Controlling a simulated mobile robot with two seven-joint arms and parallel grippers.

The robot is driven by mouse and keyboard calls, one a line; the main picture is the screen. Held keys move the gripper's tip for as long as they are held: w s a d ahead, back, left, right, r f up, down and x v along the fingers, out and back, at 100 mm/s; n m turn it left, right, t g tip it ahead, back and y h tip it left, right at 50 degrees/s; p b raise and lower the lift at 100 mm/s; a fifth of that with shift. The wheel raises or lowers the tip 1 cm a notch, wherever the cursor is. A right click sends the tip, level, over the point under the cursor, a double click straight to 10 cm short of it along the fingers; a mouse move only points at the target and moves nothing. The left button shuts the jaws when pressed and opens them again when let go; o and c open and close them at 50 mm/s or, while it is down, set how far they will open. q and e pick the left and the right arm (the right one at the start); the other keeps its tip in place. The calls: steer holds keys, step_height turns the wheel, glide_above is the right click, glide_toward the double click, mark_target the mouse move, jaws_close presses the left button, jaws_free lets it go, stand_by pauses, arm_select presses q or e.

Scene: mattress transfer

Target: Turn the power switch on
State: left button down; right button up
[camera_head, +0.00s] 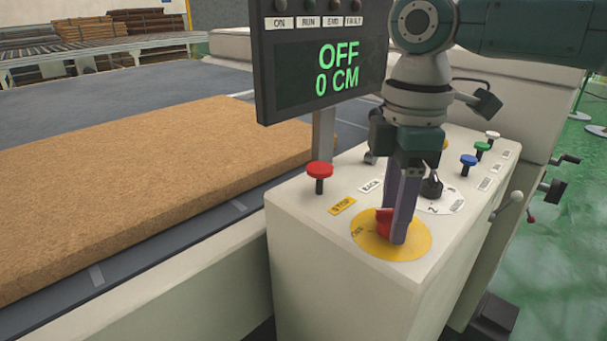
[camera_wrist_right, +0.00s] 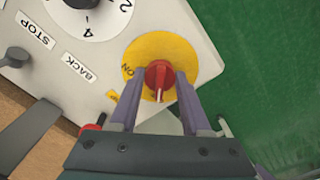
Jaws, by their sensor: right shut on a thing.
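The power switch is a red rotary knob (camera_head: 383,218) on a yellow disc (camera_head: 410,247) at the near end of the white control box. My right gripper (camera_head: 394,226) points down at it, its purple fingers closed around the knob. In the right wrist view, the knob (camera_wrist_right: 158,76) sits between the fingertips (camera_wrist_right: 160,84), one on each side. The knob's pale pointer line faces the gripper's palm in that view. The display (camera_head: 330,75) above the box reads OFF and 0 CM in green. My left gripper is not in view.
A red mushroom button (camera_head: 319,171) stands left of the switch. A black-knobbed dial (camera_head: 432,186) is just behind my fingers. Blue (camera_head: 468,160), green (camera_head: 482,147) and white buttons line the box's right side. A brown mattress (camera_head: 130,170) lies left.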

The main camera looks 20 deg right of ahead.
jaws_close()
steer(key=shift+r+m+p, duration=0.2)
steer(key=shift+m+p, duration=0.1)
steer(key=shift+p, duration=0.45)
steer(key=m+p, duration=0.5)
steer(key=p, duration=0.1)
steer(key=shift+m, duration=0.3)
steer(key=m+p, duration=0.2)
steer(key=shift+m, duration=0.4)
steer(key=m+p, duration=0.1)
steer(key=m, duration=0.1)
steer(key=shift+m+p, duration=0.4)
steer(key=m+p, duration=0.1)
steer(key=m, duration=0.2)
steer(key=shift+a+f, duration=0.1)
steer(key=shift+m+p, duration=0.45)
steer(key=shift+m, duration=1.05)
